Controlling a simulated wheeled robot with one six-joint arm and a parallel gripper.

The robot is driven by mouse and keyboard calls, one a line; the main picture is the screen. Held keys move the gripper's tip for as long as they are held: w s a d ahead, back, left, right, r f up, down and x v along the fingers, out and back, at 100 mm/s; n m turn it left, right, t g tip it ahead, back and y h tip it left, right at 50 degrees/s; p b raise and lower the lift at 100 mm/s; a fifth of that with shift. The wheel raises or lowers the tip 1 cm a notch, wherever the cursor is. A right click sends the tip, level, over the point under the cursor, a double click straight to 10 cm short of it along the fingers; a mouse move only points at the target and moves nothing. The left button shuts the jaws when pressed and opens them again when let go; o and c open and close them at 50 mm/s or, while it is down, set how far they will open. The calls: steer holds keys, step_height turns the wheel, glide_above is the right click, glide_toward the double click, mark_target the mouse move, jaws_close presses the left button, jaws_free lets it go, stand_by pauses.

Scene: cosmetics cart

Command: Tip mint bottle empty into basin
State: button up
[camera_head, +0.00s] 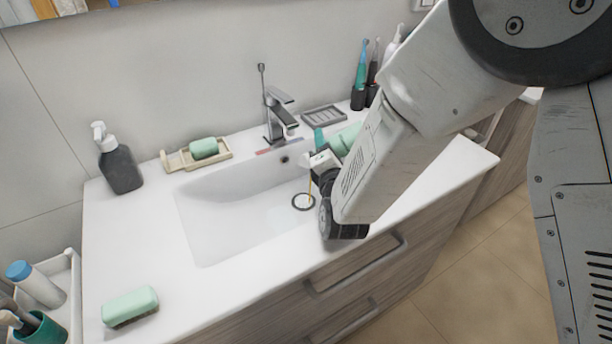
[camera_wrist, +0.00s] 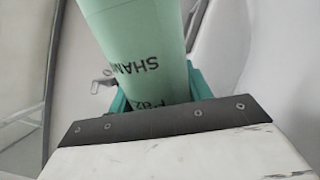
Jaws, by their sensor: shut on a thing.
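The mint bottle (camera_wrist: 135,45) fills the upper middle of the wrist view, with dark lettering upside down on its side. My gripper (camera_wrist: 160,97) is shut on it, with teal fingers on both sides. In the head view the bottle (camera_head: 347,137) shows partly behind my arm, lying strongly tilted above the right side of the white basin (camera_head: 215,225). The bottle's mouth is hidden.
A faucet (camera_head: 275,115) stands behind the basin. A dark pump bottle (camera_head: 119,165), a soap dish (camera_head: 197,153) and a mint soap bar (camera_head: 130,307) are on the left. A grey rack (camera_head: 324,115) and a toothbrush holder (camera_head: 358,97) stand at the back right.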

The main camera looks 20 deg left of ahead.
steer(key=shift+s+a+r+n, duration=0.15)
steer(key=shift+a+n, duration=0.2)
steer(key=shift+n, duration=0.65)
stand_by(0.9)
stand_by(1.8)
